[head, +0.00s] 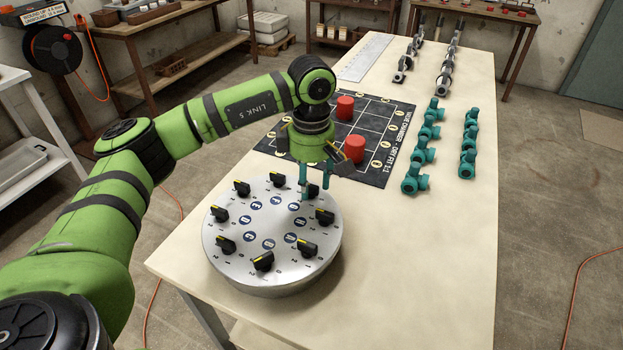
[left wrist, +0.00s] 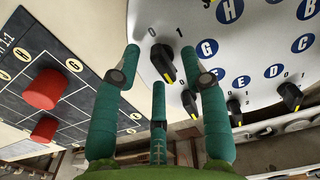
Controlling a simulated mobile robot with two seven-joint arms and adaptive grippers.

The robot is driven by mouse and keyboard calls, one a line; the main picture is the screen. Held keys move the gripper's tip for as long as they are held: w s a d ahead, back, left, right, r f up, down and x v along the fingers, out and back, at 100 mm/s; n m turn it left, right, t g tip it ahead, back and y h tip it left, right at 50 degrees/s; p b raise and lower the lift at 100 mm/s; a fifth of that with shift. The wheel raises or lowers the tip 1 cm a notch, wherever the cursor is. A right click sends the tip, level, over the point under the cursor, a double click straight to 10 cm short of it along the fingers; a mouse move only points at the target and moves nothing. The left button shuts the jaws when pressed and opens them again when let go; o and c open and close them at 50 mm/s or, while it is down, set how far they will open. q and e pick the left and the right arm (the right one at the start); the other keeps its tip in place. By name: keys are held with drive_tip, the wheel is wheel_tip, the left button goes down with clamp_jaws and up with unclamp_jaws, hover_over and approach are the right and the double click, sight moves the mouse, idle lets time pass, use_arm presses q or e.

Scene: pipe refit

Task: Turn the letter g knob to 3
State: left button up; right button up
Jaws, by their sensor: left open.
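A round silver panel (head: 232,268) bears a ring of black knobs with yellow stripes and blue letter discs. The letter G disc (left wrist: 207,47) shows in the left wrist view. The black knob nearest it, the G knob (left wrist: 163,63), has a yellow mark and small 0 and 1 labels beside it. It shows in the head view (head: 312,190) partly hidden by my gripper. My left gripper (head: 315,186) points down over it, open, with its teal fingers around the knob in the picture. Contact cannot be told. Which number the knob points to is unclear. My right gripper is out of view.
A dark grid mat (head: 270,142) with red cylinders (head: 354,149) lies behind the panel. Teal pipe fittings (head: 416,178) and grey metal fittings (head: 446,78) stand in rows at the right. The table's (head: 400,270) front right is clear.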

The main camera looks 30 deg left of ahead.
use_arm(q)
wheel_tip(320, 180, up, 12)
idle(0.4)
idle(0.3)
